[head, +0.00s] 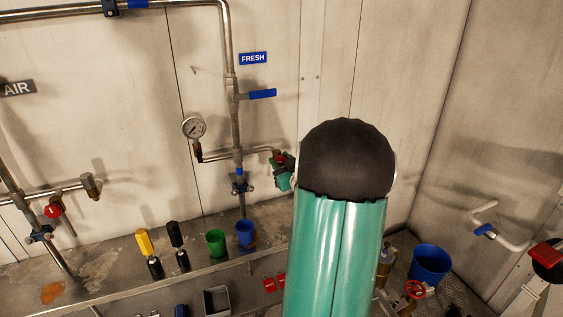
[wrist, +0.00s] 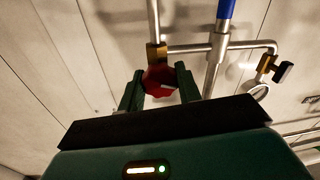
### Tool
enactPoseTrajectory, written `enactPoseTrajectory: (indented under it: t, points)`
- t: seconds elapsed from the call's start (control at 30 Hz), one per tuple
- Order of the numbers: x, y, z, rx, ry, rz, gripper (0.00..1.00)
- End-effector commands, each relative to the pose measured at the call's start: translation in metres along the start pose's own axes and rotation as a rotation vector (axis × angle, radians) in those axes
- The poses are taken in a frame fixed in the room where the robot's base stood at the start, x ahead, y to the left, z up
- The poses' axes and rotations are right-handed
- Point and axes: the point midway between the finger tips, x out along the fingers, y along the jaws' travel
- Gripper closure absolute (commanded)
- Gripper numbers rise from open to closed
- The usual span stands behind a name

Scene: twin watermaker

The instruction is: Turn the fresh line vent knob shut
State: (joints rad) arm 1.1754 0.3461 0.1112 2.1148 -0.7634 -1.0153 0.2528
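The fresh line vent knob is a red faceted knob (head: 280,158) at the right end of the short branch pipe, below the blue FRESH sign (head: 253,58). In the wrist view the red knob (wrist: 159,80) sits between the two dark green fingers of my gripper (wrist: 160,88). One finger is on each side of it, and I see no clear gap on either side. A pale mark shows on the knob's face. In the head view my gripper (head: 284,177) is at the knob, and my forearm hides part of that area.
A round gauge (head: 193,128) stands left of the knob on the same branch. A blue lever (head: 262,93) is above it. The bench below holds a green cup (head: 215,242), a blue cup (head: 245,232) and yellow and black handled tools. A brass fitting (wrist: 266,62) is right of the knob.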

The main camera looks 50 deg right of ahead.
Motion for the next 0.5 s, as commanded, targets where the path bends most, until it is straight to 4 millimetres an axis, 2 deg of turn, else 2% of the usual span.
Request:
enactPoseTrajectory:
  t: [0.3,0.5]
  points:
    - [-0.0001,-0.0008,0.0003,0.124,0.011,0.000,0.89]
    - [-0.0002,-0.0007,0.0003,0.129,0.012,0.000,0.89]
